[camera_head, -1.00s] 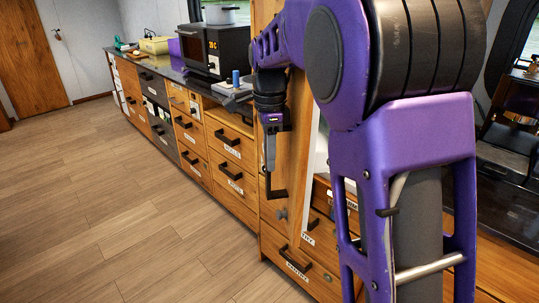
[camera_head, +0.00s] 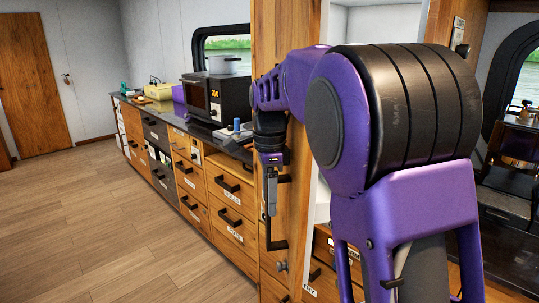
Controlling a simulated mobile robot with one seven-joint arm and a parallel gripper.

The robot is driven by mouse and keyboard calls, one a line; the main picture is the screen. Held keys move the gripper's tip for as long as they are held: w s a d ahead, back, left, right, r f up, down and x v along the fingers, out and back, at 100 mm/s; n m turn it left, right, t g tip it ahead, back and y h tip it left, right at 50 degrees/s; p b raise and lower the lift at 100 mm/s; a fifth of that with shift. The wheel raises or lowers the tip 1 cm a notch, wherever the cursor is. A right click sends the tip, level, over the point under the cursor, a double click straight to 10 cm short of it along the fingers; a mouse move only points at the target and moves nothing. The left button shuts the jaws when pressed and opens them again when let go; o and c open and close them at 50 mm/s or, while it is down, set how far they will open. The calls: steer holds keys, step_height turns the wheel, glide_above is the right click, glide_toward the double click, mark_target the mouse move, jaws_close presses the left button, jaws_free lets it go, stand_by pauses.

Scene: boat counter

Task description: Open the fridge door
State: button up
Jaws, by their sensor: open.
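The fridge door (camera_head: 300,190) is a tall wooden panel in the middle of the head view. It stands ajar, with a pale edge along its right side. The white fridge interior (camera_head: 375,28) shows to its right, above my arm. A black bar handle (camera_head: 275,246) is on the door's left face. My gripper (camera_head: 271,212) points down at this handle, its grey fingers close beside or around the bar. It is open; I cannot tell whether it touches the handle. My purple arm hides much of the opening.
A drawer counter (camera_head: 205,180) runs along the left, carrying a microwave (camera_head: 215,98) with a pot (camera_head: 223,64) on top. Labelled drawers (camera_head: 322,270) lie below the fridge. The wooden floor (camera_head: 90,220) at left is clear. A dark desk (camera_head: 510,235) stands at right.

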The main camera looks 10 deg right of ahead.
step_height(320, 180, up, 15)
steer(key=p, duration=0.3)
steer(key=shift+f, duration=0.1)
